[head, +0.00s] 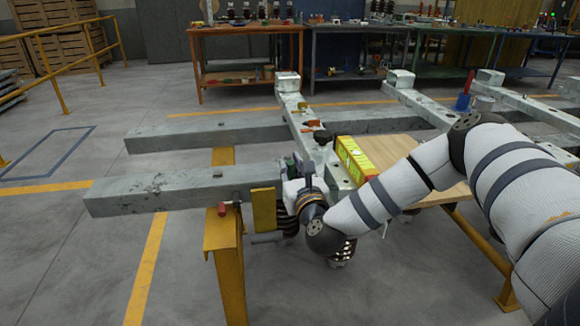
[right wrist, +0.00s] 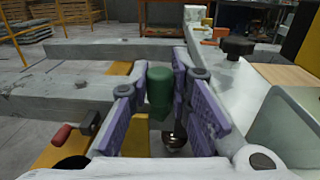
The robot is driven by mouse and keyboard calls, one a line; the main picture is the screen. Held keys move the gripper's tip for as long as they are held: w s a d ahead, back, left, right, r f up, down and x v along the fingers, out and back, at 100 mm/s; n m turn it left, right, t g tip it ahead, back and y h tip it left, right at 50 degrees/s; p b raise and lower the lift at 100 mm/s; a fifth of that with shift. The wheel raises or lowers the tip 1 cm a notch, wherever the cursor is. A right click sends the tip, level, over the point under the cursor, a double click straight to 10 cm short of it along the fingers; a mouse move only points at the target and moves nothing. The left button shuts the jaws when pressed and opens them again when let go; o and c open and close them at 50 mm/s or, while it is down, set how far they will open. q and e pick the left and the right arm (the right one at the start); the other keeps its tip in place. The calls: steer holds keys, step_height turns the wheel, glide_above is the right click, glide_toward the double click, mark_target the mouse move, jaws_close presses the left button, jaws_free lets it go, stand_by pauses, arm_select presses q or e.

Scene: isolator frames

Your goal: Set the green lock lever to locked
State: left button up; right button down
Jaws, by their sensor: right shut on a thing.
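The green lock lever (right wrist: 160,86) stands upright between the purple-padded fingers of my right gripper (right wrist: 157,82) in the right wrist view. The fingers are shut on it, one on each side. Its foot is partly hidden, with a round metal part (right wrist: 174,139) just below. In the head view my right gripper (head: 300,172) is at the near grey beam of the frame, and only a bit of dark green shows beside the fingers. I cannot read any lock marking. My left gripper is not in view.
A black knob (head: 322,137) and an orange part (head: 312,124) are on the crossing beam behind. A yellow-green box (head: 354,160) lies on a wooden board (head: 395,150) to the right.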

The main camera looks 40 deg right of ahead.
steer(key=shift+d+r+h, duration=0.15)
steer(key=shift+d+h, duration=0.15)
steer(key=shift+d, duration=0.2)
steer(key=c, duration=1.5)
jaws_free()
steer(key=shift+o, duration=0.2)
steer(key=shift+d, duration=0.1)
steer(key=shift+s+a, duration=0.2)
steer(key=shift+a, duration=0.1)
steer(key=v, duration=1.1)
steer(key=shift+s, duration=0.3)
steer(key=shift+c, duration=0.3)
